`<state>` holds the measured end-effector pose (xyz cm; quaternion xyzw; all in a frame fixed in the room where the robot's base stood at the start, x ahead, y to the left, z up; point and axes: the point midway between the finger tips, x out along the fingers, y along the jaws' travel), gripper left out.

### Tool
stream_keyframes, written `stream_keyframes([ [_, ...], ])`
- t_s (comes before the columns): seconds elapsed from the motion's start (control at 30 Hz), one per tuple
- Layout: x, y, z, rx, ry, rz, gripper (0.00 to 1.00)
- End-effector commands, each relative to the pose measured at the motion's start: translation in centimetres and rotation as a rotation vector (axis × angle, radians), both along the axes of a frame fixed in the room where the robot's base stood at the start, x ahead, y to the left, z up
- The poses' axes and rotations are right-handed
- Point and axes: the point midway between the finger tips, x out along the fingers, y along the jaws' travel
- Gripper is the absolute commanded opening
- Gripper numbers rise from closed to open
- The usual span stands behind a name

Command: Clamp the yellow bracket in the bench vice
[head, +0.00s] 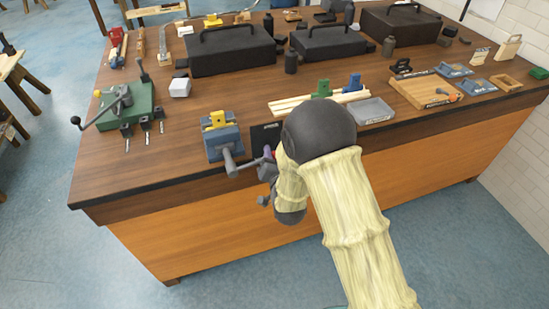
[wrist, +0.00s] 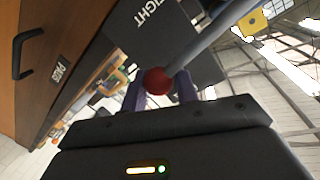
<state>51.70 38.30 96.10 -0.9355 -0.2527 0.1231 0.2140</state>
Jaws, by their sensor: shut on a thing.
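The bench vice (head: 224,142), blue with grey jaws, sits at the front edge of the bench. The yellow bracket (head: 214,119) stands upright at the top of its jaws; I cannot tell how tightly it is held. A yellow piece with a hole, likely this bracket (wrist: 251,22), shows at the top right of the wrist view. The vice's grey handle bar (wrist: 212,33) ends in a red ball knob (wrist: 157,81). My gripper (wrist: 159,89) is shut on the handle at this knob, with a purple finger on each side. In the head view my arm partly hides the gripper (head: 268,155).
A black panel (head: 264,133) stands right beside the vice; its lettering shows in the wrist view. A green drill-like tool (head: 137,104) is to the left. Wooden strips (head: 290,104) and a grey tray (head: 372,111) lie to the right. Black cases (head: 230,52) line the back.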

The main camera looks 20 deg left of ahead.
Motion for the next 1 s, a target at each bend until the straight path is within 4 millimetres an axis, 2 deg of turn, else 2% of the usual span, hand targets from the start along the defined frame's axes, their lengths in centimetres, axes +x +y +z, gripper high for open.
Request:
stream_keyframes([
  [0.03, 0.0, -0.3, -1.8, 0.027, 0.035, -0.002, 0.0],
  [0.4, -0.1, -0.1, -5.9, 0.272, 0.247, 0.001, 0.0],
  [0.7, -0.5, 0.4, -7.4, 0.394, 0.353, 0.003, 0.0],
  [1.0, -0.7, 0.6, -7.6, 0.426, 0.38, 0.004, 0.0],
])
